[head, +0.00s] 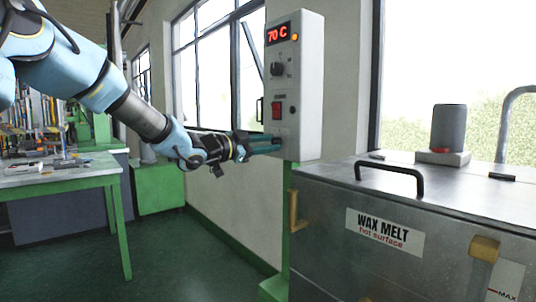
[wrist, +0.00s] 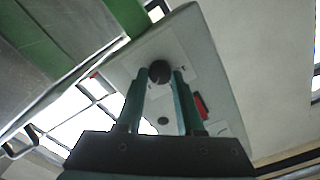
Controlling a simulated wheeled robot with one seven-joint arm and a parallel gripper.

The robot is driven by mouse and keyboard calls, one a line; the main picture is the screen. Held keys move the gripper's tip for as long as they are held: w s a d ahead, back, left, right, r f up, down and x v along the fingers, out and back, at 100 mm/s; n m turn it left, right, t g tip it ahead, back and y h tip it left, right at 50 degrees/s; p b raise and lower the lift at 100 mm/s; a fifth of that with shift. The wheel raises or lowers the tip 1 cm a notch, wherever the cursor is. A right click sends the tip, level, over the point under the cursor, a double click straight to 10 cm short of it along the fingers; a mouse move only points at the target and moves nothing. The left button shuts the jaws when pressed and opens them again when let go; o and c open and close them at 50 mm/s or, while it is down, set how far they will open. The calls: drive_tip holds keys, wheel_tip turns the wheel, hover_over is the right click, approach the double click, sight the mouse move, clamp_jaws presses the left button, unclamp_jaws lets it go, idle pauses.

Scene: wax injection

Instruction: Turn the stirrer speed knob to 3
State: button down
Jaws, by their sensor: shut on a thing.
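The white control box (head: 298,85) on a green post has a red "70 C" display (head: 278,34), a black upper knob (head: 278,69) and a red switch (head: 276,110). My gripper (head: 279,143) reaches the box's lower front from the left, below the switch. There its fingers hide the lower knob in the head view. In the wrist view a round dark knob (wrist: 160,72) sits between the two green fingertips (wrist: 160,75), which are shut on its sides. The red switch also shows in the wrist view (wrist: 203,105), right of the fingers. The knob's scale and pointer cannot be read.
A metal tank (head: 400,235) labelled "WAX MELT hot surface" stands right of the box. Its lid carries a black handle (head: 390,166) and a grey cylinder (head: 448,130). A green-legged workbench (head: 60,180) stands at left. The floor between is clear.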

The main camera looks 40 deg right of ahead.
drive_tip(key=shift+m+b, duration=0.4)
drive_tip(key=shift+m, duration=0.1)
drive_tip(key=c, duration=0.5)
unclamp_jaws()
drive_tip(key=shift+c, duration=0.2)
drive_tip(key=shift+a, duration=0.1)
drive_tip(key=a+b, duration=0.1)
drive_tip(key=a, duration=0.9)
drive_tip(key=shift+w+a, duration=0.3)
drive_tip(key=shift+a, duration=0.05)
